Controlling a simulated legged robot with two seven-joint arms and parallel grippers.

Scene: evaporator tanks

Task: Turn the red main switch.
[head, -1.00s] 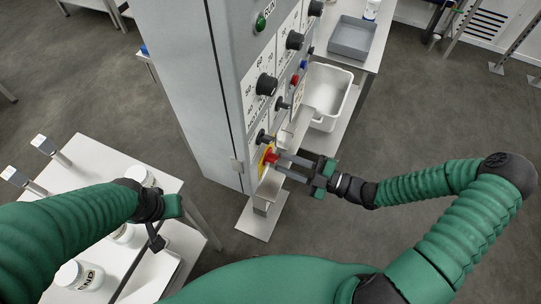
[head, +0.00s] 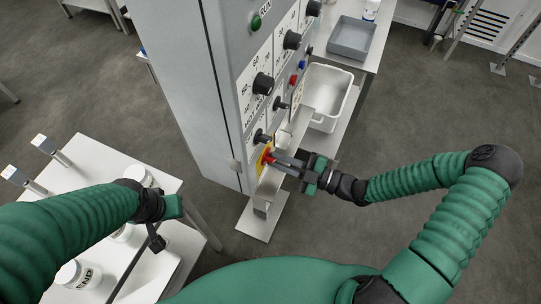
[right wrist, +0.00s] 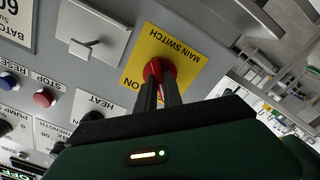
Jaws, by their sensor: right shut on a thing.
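The red main switch (head: 266,155) sits on a yellow plate low on the front of the grey control cabinet (head: 185,95). In the right wrist view the red switch (right wrist: 157,69) is between the fingertips of my right gripper (right wrist: 159,84), on the yellow plate marked MAIN SWITCH (right wrist: 180,50). My right gripper (head: 276,159) is shut on the switch, and its fingers hide part of the knob. My left gripper (head: 157,238) hangs over the white table at the left, away from the cabinet; its finger opening does not show clearly.
Black knobs (head: 263,83), small buttons and a green RUN button (head: 257,22) are on the same panel. A metal ledge (head: 268,188) juts out beside the switch. A white tub (head: 330,95) and grey tray (head: 352,38) stand behind. White jars (head: 78,274) are on the left table (head: 105,160).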

